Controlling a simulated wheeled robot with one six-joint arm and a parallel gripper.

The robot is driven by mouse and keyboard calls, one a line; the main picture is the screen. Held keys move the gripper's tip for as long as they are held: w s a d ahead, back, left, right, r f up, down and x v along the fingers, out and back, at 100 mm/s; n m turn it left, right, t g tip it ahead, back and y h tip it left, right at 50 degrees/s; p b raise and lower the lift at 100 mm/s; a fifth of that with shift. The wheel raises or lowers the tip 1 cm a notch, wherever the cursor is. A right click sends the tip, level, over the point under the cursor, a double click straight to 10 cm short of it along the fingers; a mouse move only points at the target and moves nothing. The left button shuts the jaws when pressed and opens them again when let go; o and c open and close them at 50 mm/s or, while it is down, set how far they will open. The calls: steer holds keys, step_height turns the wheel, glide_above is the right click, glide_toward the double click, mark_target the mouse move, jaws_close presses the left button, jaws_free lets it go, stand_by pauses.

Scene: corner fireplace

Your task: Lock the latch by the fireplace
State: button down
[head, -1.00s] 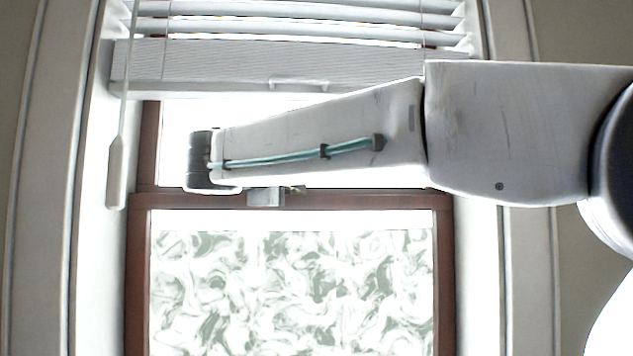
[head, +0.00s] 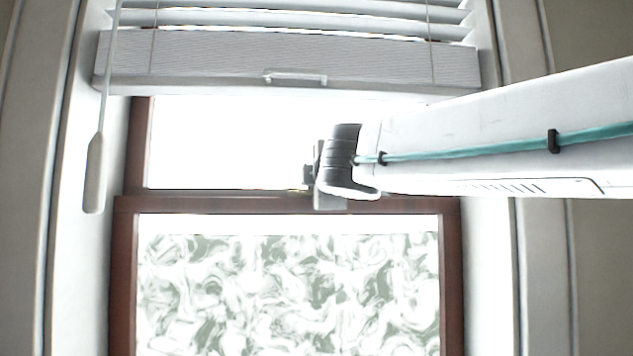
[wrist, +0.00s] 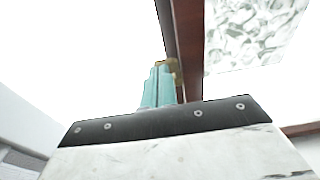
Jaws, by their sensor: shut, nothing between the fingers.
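In the wrist view, a small brass-coloured piece, apparently the latch (wrist: 175,70), sits at the edge of the brown window rail (wrist: 188,45). My gripper (wrist: 160,70) has its teal fingers shut together and empty, with the tips right beside the brass piece. I cannot tell whether they touch, nor which way the latch is turned. In the head view, my wrist is in front of the brown middle rail (head: 225,204), right of its centre. The latch and my fingers cannot be made out there. No fireplace is in view.
White blinds (head: 290,65) hang above the rail, with a control wand (head: 95,172) at the left. Patterned glass (head: 290,295) fills the lower sash. Pale window trim (head: 490,270) stands on both sides. The space in front of the rail's left half is clear.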

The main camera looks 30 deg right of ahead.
steer(key=shift+w+d+n+y, duration=0.25)
steer(key=shift+w+d, duration=0.2)
steer(key=shift+d, duration=0.3)
steer(key=shift+w+d+n+y, duration=0.15)
steer(key=shift+w+d+y, duration=0.25)
steer(key=shift+d, duration=0.3)
steer(key=shift+h, duration=0.25)
